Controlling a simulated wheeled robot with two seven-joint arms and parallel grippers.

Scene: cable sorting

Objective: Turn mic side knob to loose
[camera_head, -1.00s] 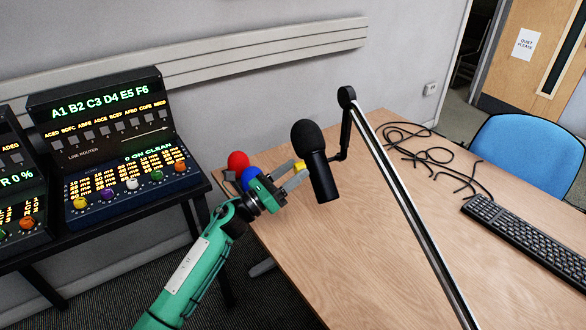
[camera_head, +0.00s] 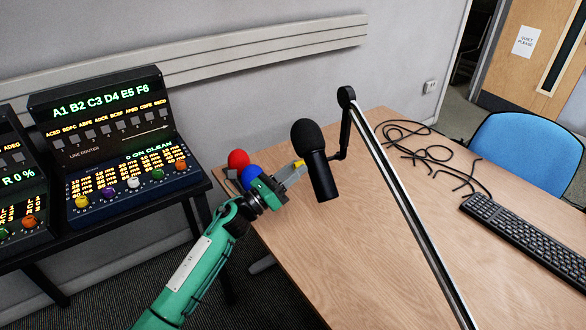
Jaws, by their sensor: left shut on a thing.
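A black microphone (camera_head: 318,165) with a foam top hangs, slightly tilted, on a boom arm (camera_head: 395,190) over the wooden table. The fingers cover most of the knob. My right gripper is not in view.
Red (camera_head: 238,159) and blue (camera_head: 252,174) round things stand behind my left wrist. A console (camera_head: 110,140) with coloured knobs stands at left. Cables (camera_head: 430,155) and a keyboard (camera_head: 525,240) lie on the table (camera_head: 340,270) at right. A blue chair (camera_head: 530,150) is beyond.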

